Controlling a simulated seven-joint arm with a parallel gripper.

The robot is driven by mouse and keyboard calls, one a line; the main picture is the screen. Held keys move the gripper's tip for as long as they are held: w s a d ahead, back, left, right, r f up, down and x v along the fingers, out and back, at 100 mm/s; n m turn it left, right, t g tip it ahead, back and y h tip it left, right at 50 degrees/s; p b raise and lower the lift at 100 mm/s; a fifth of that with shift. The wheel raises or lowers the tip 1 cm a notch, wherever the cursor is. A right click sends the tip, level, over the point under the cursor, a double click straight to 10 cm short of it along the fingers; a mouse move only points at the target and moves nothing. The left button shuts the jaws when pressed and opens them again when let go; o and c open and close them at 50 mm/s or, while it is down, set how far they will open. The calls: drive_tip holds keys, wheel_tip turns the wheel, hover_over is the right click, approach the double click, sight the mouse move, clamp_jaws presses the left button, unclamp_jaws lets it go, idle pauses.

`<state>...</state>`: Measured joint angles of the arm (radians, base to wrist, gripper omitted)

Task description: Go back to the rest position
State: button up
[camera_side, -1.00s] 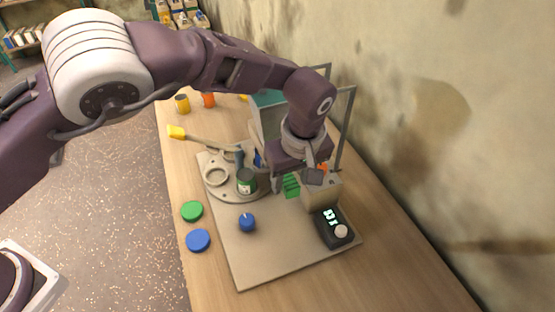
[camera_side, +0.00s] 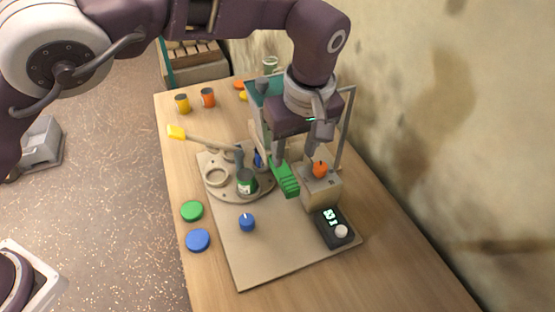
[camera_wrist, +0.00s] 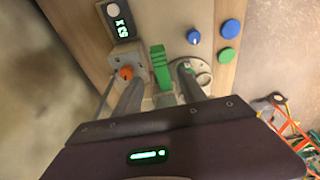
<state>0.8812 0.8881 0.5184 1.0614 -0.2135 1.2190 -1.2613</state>
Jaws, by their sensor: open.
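My gripper (camera_side: 298,142) is open and empty, with its two fingers pointing down above the bucket elevator (camera_side: 345,125). In the wrist view its fingers (camera_wrist: 163,97) are spread on either side of the green chute (camera_wrist: 160,66). The green chute (camera_side: 284,180) slopes below the fingers in the side view. An orange knob (camera_side: 320,169) sits on a beige box (camera_side: 320,191) just below and right of the gripper, apart from it; it also shows in the wrist view (camera_wrist: 126,73).
A display unit (camera_side: 333,228), a blue knob (camera_side: 247,223) and a round holder with a green can (camera_side: 246,182) stand on the board (camera_side: 265,262). Green (camera_side: 192,211) and blue (camera_side: 198,240) lids lie left. Yellow (camera_side: 182,103) and orange (camera_side: 208,97) cans stand farther back. The wall is close on the right.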

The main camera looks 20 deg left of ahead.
drive_tip(key=s+a+r+m+h, duration=0.1)
drive_tip(key=s+a+r, duration=0.2)
drive_tip(key=a+r, duration=0.25)
drive_tip(key=s+a+r+m+t+h, duration=0.1)
drive_tip(key=s+a+r, duration=0.2)
drive_tip(key=a+r, duration=0.3)
drive_tip(key=s+a+r+m+h, duration=0.1)
drive_tip(key=s+a+r, duration=0.2)
drive_tip(key=a+r, duration=0.35)
drive_tip(key=s+a+f+m+t, duration=0.1)
drive_tip(key=s+a+m, duration=0.1)
drive_tip(key=s, duration=0.4)
drive_tip(key=s+a+f+m+t+y, duration=0.1)
drive_tip(key=s+a+f+m, duration=0.1)
drive_tip(key=s+a, duration=0.2)
drive_tip(key=s+a+f+m+t, duration=0.1)
drive_tip(key=s+a+f+m, duration=0.1)
drive_tip(key=s, duration=0.6)
drive_tip(key=shift+a, duration=0.6)
